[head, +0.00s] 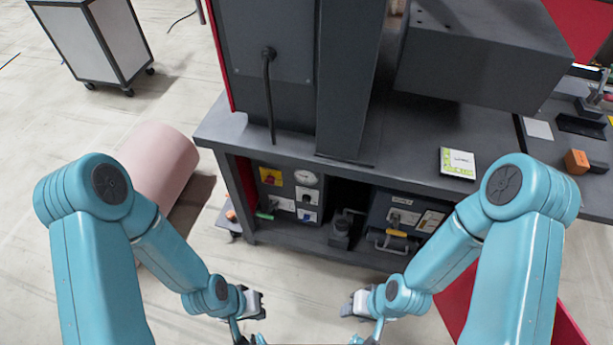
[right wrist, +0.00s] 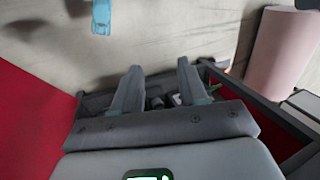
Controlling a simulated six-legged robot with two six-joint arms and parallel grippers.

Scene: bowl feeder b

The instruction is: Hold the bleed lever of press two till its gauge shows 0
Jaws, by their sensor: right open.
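A round white gauge (head: 306,177) sits on a dark panel under the bench at left; its needle is too small to read. A green-ended lever (head: 264,215) sticks out at this panel's lower left; a small green piece (right wrist: 215,87) also shows in the right wrist view. I cannot tell whether this is press two. My left gripper (head: 254,303) hangs in front of the bench, apart from the lever; its fingers are unclear. My right gripper (head: 357,305) is also in front, away from the panel. In the right wrist view its two fingers (right wrist: 160,90) are apart and empty.
A dark unit with a yellow-handled part (head: 396,233) stands on the lower shelf at right. The grey bench top (head: 415,150) carries a press column (head: 345,80) and a green-white booklet (head: 458,163). A red panel (head: 458,295) is at lower right.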

